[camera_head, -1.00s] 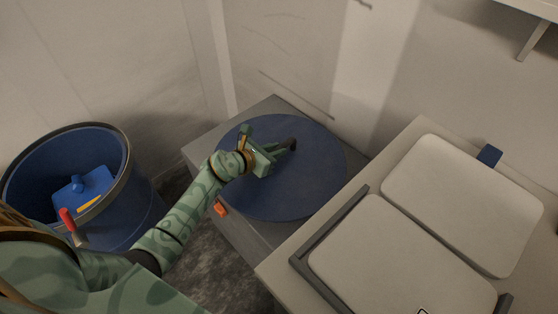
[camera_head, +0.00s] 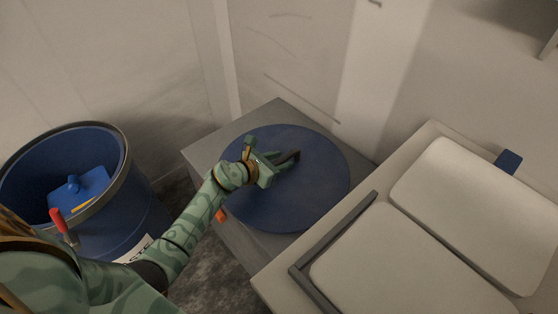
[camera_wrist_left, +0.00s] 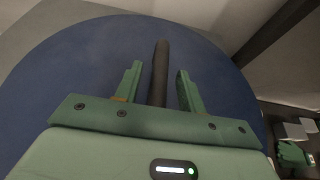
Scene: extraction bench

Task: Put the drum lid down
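The drum lid (camera_head: 310,195) is a round blue disc with a dark bar handle (camera_head: 288,157). It lies flat over the top of a low grey cabinet (camera_head: 207,150), covering most of it. My left gripper (camera_head: 262,160) is at the handle. In the left wrist view, its two green fingers (camera_wrist_left: 158,88) stand apart on either side of the dark handle (camera_wrist_left: 161,65), with a gap on both sides. The open blue drum (camera_head: 118,200) stands at the left, with a blue object (camera_head: 88,185) inside.
A bench (camera_head: 275,285) with pale flat panels (camera_head: 385,265) and a dark rail (camera_head: 335,235) stands to the right of the cabinet. Walls close off the back. A red-handled tool (camera_head: 60,222) shows by the drum rim. An orange piece (camera_head: 221,215) is at the cabinet front.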

